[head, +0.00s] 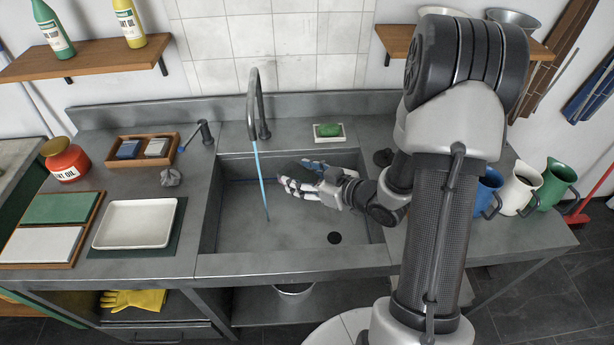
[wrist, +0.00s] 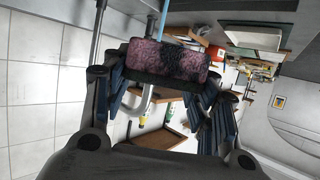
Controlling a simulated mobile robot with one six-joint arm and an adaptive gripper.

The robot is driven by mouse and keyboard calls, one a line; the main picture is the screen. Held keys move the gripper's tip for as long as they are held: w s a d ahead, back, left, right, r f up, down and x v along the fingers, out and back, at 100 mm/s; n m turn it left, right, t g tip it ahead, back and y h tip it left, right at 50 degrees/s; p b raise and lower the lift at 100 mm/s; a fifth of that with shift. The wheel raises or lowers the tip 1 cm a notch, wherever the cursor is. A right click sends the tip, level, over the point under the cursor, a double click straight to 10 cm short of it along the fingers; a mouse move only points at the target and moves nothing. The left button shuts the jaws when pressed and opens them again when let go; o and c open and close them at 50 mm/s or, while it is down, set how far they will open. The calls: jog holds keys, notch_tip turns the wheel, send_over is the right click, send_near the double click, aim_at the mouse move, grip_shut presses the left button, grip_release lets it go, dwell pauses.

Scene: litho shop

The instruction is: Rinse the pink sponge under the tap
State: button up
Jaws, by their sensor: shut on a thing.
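The pink sponge (wrist: 168,62) shows in the wrist view, with dark stains across its face and a dark green underside. My gripper (wrist: 165,85) is shut on it, with a finger at each end. In the head view my gripper (head: 300,184) is over the sink basin (head: 290,235), and the sponge is hard to make out against it. The grey tap (head: 256,105) stands behind the basin and a thin blue stream of water (head: 261,182) falls from it. The stream falls left of my gripper in the head view, apart from the fingers.
A drain hole (head: 334,238) is in the basin floor. A green bar in a dish (head: 329,131) sits on the back ledge. A white tray (head: 136,223) and a wooden box (head: 142,149) lie left. Several jugs, one white (head: 520,188), stand right.

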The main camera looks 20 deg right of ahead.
jog(key=w+r+b+x, duration=0.1)
jog(key=r+b+x, duration=0.1)
jog(key=x, duration=1.1)
jog(key=shift+r, duration=0.15)
dwell(0.7)
jog(key=shift+w+d, duration=0.2)
jog(key=shift+d, duration=0.25)
jog(key=shift+a, duration=0.1)
jog(key=shift+s+a, duration=0.3)
jog(key=shift+a, duration=0.15)
jog(key=shift+w+d, duration=0.1)
jog(key=shift+d, duration=0.05)
jog(key=shift+w+d, duration=0.2)
jog(key=shift+d, duration=0.2)
